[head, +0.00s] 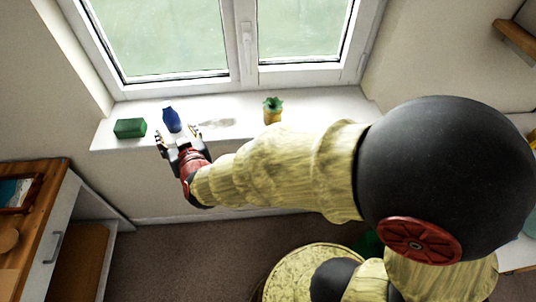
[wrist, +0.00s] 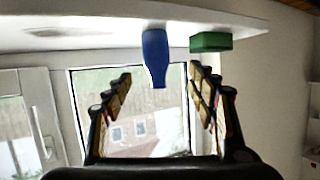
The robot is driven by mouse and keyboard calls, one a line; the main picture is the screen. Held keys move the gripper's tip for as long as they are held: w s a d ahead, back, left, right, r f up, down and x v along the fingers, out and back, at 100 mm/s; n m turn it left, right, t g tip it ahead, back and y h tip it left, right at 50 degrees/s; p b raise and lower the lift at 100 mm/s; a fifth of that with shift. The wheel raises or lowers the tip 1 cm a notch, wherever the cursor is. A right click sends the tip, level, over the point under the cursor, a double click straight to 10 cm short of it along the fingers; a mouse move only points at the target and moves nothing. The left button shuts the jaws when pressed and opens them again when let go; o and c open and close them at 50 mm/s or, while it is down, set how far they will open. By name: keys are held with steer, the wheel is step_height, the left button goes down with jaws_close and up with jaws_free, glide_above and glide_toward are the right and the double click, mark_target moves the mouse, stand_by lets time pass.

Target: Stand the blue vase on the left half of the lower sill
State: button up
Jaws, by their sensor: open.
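The blue vase (head: 171,120) stands upright on the left half of the white window sill (head: 330,104), just right of a green block. In the wrist view, which is upside down, the vase (wrist: 155,55) has its base on the sill (wrist: 100,35). My gripper (head: 176,136) is open at the sill's front edge, on the near side of the vase. In the wrist view its spread fingers (wrist: 161,72) lie to either side of the vase, with visible gaps; the vase appears at or just beyond the fingertips. No finger visibly touches it.
The green block (head: 130,128) lies close to the vase on the left. A yellow pot with a green plant (head: 272,110) stands right of the sill's middle. A grey patch (head: 217,124) marks the sill between. A wooden-topped cabinet (head: 45,210) is at left.

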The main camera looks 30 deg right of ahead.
steer(key=s+d+r+g+y, duration=0.2)
steer(key=s+d+r+g, duration=0.2)
steer(key=s+d+r, duration=0.25)
steer(key=s+d+g+h, duration=0.1)
steer(key=s+d+g, duration=0.1)
steer(key=s+d, duration=0.4)
steer(key=s+d+g+h, duration=0.2)
steer(key=s+d, duration=0.5)
steer(key=s, duration=0.6)
steer(key=shift+s+r+m, duration=0.25)
steer(key=shift+r+m, duration=0.05)
steer(key=shift+r, duration=0.15)
